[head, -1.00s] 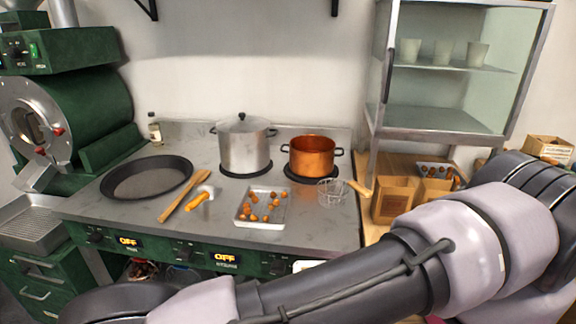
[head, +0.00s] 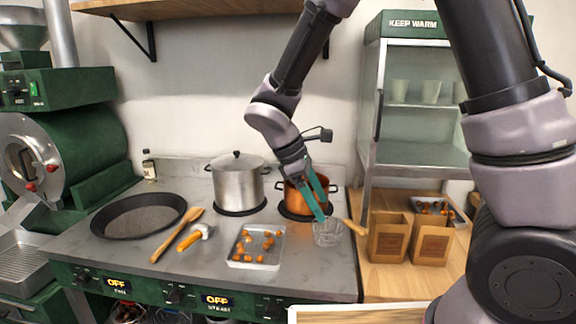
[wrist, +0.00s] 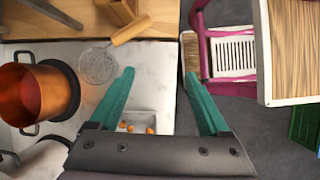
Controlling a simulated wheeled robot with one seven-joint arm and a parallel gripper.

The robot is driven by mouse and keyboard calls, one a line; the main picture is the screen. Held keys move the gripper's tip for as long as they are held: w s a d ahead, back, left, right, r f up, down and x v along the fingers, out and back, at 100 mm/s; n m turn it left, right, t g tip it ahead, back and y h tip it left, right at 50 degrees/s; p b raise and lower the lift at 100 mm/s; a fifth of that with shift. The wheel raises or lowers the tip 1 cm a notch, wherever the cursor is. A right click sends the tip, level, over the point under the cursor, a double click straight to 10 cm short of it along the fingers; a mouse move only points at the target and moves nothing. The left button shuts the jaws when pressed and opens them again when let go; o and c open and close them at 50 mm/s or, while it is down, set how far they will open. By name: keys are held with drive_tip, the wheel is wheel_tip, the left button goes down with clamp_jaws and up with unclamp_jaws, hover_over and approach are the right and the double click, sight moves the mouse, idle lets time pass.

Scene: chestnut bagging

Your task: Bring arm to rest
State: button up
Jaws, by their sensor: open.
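My gripper (head: 322,203) has teal fingers, is open and holds nothing. In the head view my arm reaches up from the right and bends down, so the fingers overlap the copper pot (head: 299,186) and the wire strainer (head: 327,235). In the wrist view the fingers (wrist: 158,95) are spread apart. The strainer (wrist: 97,66) lies left of them, and a tray (wrist: 137,118) with chestnuts shows partly between them. The copper pot (wrist: 38,95) is at the left.
A steel pot (head: 237,181), dark pan (head: 139,216), wooden spoon (head: 170,241) and tray of chestnuts (head: 243,263) are on the counter. Two paper bags (head: 391,238) stand right, below the glass cabinet (head: 422,110). A pink-framed stand (wrist: 205,75) and grey floor show in the wrist view.

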drive_tip(key=s+d+r+m+t+y, duration=0.2)
drive_tip(key=d+r+m+t+y, duration=0.1)
drive_tip(key=d+r+m, duration=0.6)
drive_tip(key=s+d+r+m+t+y, duration=0.3)
drive_tip(key=d+r+m, duration=0.6)
drive_tip(key=r, duration=0.4)
drive_tip(key=shift+s+r+m+t+y, duration=0.2)
drive_tip(key=shift+m+t+y, duration=0.3)
drive_tip(key=shift+m+y, duration=0.35)
